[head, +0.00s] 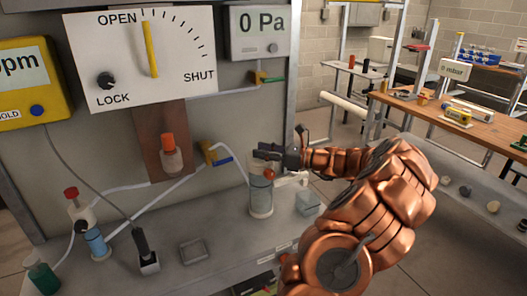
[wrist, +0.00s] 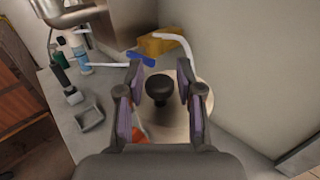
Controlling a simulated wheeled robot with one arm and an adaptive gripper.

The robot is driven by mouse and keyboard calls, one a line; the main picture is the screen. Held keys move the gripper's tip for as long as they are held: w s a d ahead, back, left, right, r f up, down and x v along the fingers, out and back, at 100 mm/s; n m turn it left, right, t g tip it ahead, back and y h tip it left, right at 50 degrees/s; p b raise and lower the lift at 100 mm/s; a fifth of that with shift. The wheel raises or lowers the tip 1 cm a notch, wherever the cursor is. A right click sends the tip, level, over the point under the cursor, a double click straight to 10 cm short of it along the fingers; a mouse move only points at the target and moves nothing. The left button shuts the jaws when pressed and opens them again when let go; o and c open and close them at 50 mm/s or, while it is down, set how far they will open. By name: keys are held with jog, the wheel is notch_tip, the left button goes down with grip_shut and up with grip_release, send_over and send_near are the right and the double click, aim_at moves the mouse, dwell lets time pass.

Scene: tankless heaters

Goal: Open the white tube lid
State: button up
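A clear cylindrical tube (head: 261,196) stands on the grey bench in the head view, with pale bluish contents and a whitish base. My gripper (head: 264,154) is directly above its top and hides most of the lid. In the wrist view, a round whitish lid (wrist: 172,125) with a black knob (wrist: 159,88) lies below my gripper. The gripper is open, with one finger on each side of the knob. A gap shows between the knob and each finger. The height of the fingertips relative to the knob is hard to tell.
A small clear box (head: 308,203) stands right of the tube, and a grey tray (head: 193,251) lies to its left. A yellow block (head: 214,153) with a white hose is behind. A wall panel (head: 143,55) rises above the bench.

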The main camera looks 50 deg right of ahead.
grip_shut()
jog(key=shift+r+p, duration=0.2)
jog(key=shift+p, duration=0.2)
